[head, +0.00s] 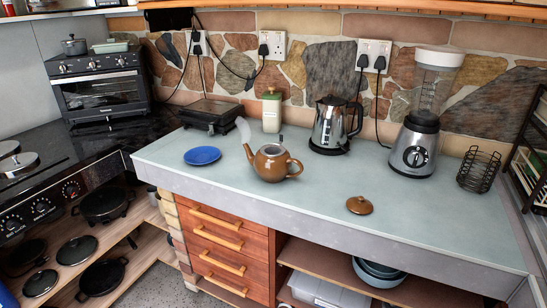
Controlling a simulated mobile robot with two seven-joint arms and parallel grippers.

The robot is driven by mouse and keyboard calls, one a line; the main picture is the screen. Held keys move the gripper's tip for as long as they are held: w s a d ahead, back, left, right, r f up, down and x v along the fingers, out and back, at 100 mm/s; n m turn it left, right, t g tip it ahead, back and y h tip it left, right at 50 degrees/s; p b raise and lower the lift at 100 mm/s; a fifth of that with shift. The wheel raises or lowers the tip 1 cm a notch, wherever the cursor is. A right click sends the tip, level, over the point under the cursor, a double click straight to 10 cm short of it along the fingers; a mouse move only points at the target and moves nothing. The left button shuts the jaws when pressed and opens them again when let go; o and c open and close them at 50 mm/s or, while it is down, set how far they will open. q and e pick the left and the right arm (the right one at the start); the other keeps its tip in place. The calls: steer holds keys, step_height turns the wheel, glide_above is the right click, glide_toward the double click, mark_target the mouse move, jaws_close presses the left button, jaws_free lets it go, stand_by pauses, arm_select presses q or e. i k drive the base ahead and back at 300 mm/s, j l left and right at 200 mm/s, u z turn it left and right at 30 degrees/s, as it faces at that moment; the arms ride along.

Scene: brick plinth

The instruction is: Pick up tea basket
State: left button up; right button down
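A brown teapot (271,164) stands upright on the pale green counter (320,210), its spout to the left and handle to the right. A pale wisp rises by its spout. Its brown lid (360,205) lies apart on the counter, to the right and nearer me. Something small and unclear shows at the pot's top; I cannot tell whether it is a tea basket. A dark wire basket (479,170) stands upright at the counter's right end and looks empty. Neither of my grippers is in view.
A blue plate (202,156) lies left of the teapot. A green canister (271,112), a metal kettle (331,128) and a blender (416,145) stand along the stone wall. A rack (530,155) borders the right end. The counter's front middle is mostly clear.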

mark_target(270, 149)
steer(key=i+j, duration=0.2)
steer(key=j, duration=0.2)
steer(key=i+j, duration=0.25)
steer(key=j, duration=0.2)
steer(key=i+j, duration=0.2)
steer(key=j, duration=0.2)
steer(key=i+j, duration=0.2)
steer(key=j, duration=0.25)
steer(key=u, duration=0.05)
